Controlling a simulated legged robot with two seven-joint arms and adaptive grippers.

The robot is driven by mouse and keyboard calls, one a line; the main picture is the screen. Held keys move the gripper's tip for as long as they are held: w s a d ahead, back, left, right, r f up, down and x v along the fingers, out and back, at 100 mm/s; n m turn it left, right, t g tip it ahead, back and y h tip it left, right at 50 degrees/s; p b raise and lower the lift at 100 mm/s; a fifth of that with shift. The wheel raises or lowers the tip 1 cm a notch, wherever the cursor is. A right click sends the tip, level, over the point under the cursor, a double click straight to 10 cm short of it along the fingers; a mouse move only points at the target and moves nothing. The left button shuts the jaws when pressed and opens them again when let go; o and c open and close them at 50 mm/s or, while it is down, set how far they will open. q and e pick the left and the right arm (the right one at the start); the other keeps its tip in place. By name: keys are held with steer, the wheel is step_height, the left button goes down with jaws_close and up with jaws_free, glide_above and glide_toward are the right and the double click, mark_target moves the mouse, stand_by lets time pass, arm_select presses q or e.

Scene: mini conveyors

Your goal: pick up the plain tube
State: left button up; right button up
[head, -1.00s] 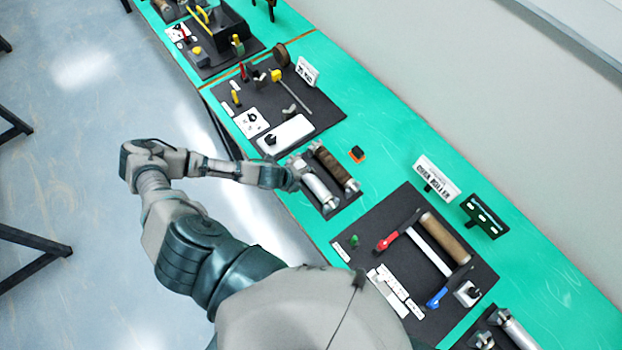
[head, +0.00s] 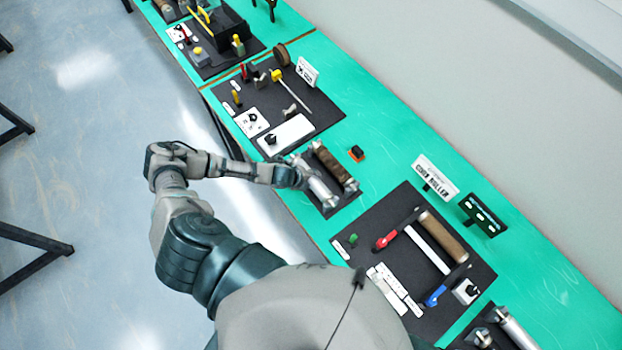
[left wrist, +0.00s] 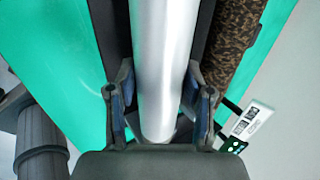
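The plain tube (head: 321,190) is a smooth silvery cylinder lying in a small dark tray (head: 349,203) on the green table. A brown mottled tube (head: 333,164) lies parallel beside it. My left gripper (head: 302,178) is at the plain tube's upper-left part in the head view, partly hiding it. In the left wrist view the plain tube (left wrist: 163,60) runs between the two spread fingers of the left gripper (left wrist: 160,105), with a small gap at the left finger. The mottled tube (left wrist: 229,45) is just right of the right finger. My right gripper is not in view.
A black and orange block (head: 357,153) stands right of the tray. Another board (head: 310,92) with small parts is above.

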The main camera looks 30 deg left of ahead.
arm_select(q)
steer(key=shift+s+d, duration=0.1)
steer(key=shift+d, duration=0.1)
jaws_close()
